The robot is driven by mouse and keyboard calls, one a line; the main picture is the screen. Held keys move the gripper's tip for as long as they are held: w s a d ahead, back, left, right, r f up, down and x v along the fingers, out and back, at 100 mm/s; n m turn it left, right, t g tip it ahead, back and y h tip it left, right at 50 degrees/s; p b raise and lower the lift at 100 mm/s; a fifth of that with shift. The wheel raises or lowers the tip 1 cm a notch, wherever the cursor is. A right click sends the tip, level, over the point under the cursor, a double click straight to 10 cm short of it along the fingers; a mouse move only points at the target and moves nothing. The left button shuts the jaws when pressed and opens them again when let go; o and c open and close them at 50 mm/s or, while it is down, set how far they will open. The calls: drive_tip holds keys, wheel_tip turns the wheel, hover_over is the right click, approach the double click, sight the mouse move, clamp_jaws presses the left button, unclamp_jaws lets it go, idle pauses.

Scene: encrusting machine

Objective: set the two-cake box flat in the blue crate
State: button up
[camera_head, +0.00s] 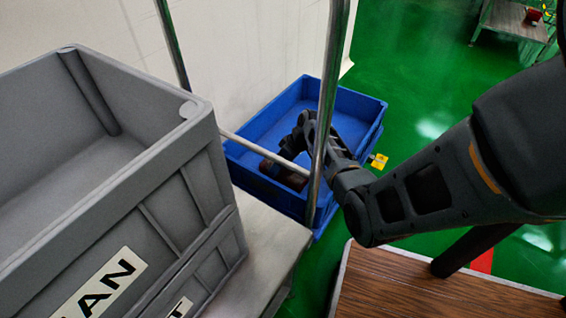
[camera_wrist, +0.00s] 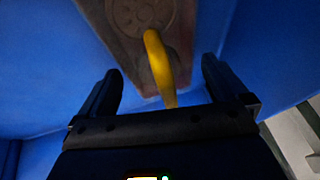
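The blue crate (camera_head: 262,128) stands low beyond a metal frame, and its blue inside fills much of the wrist view (camera_wrist: 50,60). The two-cake box (camera_wrist: 128,42) is brown with a round embossed pattern and a yellow loop handle (camera_wrist: 157,60). It lies inside the crate, and part of it shows as a dark reddish shape (camera_head: 284,168) in the head view. My gripper (camera_wrist: 160,85) is open, its fingers apart on either side of the yellow handle and touching neither side visibly. In the head view the metal post and my arm partly hide the box, so its tilt is hard to judge.
Grey crates (camera_head: 150,165) are stacked at the left on a metal cart with upright posts (camera_head: 330,90) and a crossbar, close to my arm. A wood-topped surface (camera_head: 430,285) is at the lower right. A small yellow item (camera_head: 379,161) is beside the blue crate.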

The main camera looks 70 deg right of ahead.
drive_tip(key=shift+r, duration=0.35)
drive_tip(key=p+v, duration=0.5)
drive_tip(key=v, duration=0.6)
drive_tip(key=shift+s+r+p, duration=0.2)
drive_tip(key=shift+r+p, duration=0.1)
drive_tip(key=shift+s, duration=0.15)
